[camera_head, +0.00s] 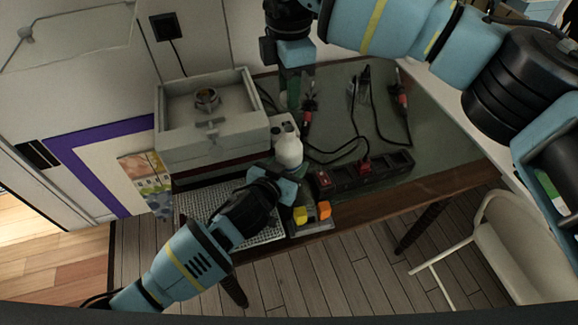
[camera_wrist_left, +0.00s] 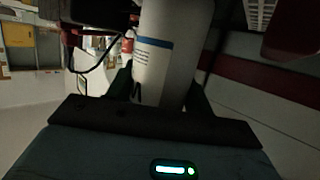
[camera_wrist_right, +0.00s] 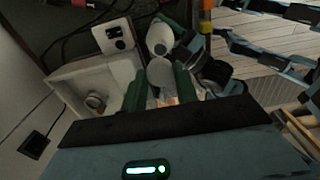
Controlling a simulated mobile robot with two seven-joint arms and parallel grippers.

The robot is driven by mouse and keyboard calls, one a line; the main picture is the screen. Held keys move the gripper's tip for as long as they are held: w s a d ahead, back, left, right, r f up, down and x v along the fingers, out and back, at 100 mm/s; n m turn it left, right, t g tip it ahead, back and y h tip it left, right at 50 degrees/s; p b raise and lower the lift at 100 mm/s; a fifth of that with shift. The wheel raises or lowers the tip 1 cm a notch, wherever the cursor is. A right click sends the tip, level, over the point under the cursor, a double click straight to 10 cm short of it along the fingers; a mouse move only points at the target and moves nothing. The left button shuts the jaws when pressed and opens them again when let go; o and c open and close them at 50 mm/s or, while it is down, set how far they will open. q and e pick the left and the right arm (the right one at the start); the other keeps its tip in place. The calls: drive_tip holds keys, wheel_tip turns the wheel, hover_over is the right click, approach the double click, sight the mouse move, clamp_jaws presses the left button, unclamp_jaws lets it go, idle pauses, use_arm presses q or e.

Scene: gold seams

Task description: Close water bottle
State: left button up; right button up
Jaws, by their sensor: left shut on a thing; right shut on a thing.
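The white water bottle (camera_head: 288,152) is near the middle of the table, beside the grey box. My left gripper (camera_head: 282,172) is shut on it. In the left wrist view the bottle (camera_wrist_left: 168,55) fills the space between the fingers and shows a blue stripe. My right gripper (camera_head: 290,92) is farther back, apart from the bottle, its fingers pointing down. It is shut on a small pale round thing, seemingly the cap (camera_wrist_right: 160,72), mostly hidden in the head view. The bottle's top (camera_wrist_right: 160,38) also shows in the right wrist view.
A grey box (camera_head: 175,150) with a metal ring in it stands left of the bottle. A black power strip (camera_head: 368,175) and cabled tools (camera_head: 404,100) lie to the right. Yellow and orange blocks (camera_head: 301,214) sit at the front edge. A pale chair (camera_head: 515,240) stands right.

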hover_over(284, 130)
drive_tip(key=d, duration=0.1)
drive_tip(key=shift+w+f, duration=0.15)
drive_tip(key=shift+f, duration=2.35)
drive_tip(key=shift+f, duration=0.85)
drive_tip(key=shift+f, duration=0.6)
drive_tip(key=m, duration=0.3)
drive_tip(key=a+m, duration=0.1)
drive_tip(key=m, duration=0.3)
drive_tip(key=shift+r, duration=0.1)
drive_tip(key=shift+m, duration=0.8)
drive_tip(key=shift+d+m, duration=0.35)
drive_tip(key=shift+m, duration=0.15)
